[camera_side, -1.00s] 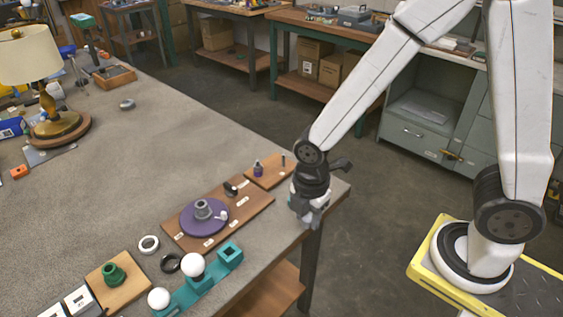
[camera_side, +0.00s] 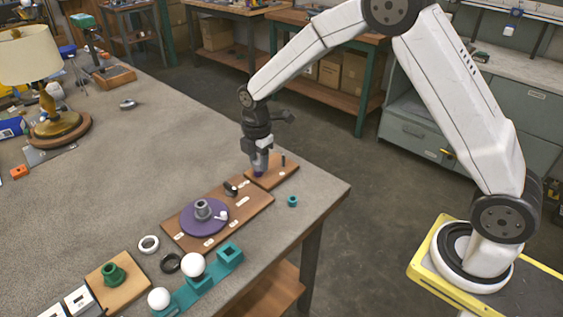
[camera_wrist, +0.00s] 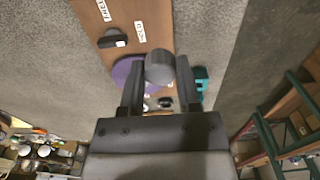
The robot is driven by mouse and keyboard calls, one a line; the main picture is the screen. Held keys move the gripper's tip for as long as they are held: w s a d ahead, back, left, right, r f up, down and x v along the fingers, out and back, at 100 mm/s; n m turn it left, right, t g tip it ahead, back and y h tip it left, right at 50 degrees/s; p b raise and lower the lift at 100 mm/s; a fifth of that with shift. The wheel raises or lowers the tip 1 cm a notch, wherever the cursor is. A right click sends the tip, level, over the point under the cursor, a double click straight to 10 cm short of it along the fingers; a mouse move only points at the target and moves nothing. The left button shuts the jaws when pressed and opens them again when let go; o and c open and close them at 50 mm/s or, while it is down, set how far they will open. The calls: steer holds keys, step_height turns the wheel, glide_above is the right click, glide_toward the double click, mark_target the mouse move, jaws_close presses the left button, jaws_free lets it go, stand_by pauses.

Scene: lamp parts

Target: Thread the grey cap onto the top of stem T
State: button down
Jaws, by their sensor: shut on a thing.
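The grey cap (camera_wrist: 160,67) is a round grey cylinder between my two fingertips in the wrist view. My gripper (camera_side: 260,163) is shut on it and points down over the small wooden board (camera_side: 287,174) in the side view. A small purple post (camera_side: 258,175) shows just below my fingertips; its upper part is hidden. I cannot tell whether the cap touches it. A thin dark post (camera_side: 283,160) stands to its right on the same board. No letter marking stem T is readable.
A larger board (camera_side: 175,232) holds a purple disc (camera_side: 188,222) with a grey piece on it and a dark part (camera_side: 230,188). A small teal holder (camera_side: 292,201) stands near the table edge. A teal rack (camera_side: 213,268) with white bulbs is at the front.

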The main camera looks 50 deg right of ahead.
steer(key=shift+w+d+f, duration=0.1)
steer(key=shift+w+d, duration=1.7)
steer(key=shift+w, duration=0.3)
steer(key=shift+w+d+f, duration=0.1)
steer(key=shift+w+d, duration=1.65)
steer(key=shift+w, duration=0.3)
steer(key=shift+f, duration=0.15)
steer(key=shift+f, duration=2.35)
steer(key=shift+f, duration=1.1)
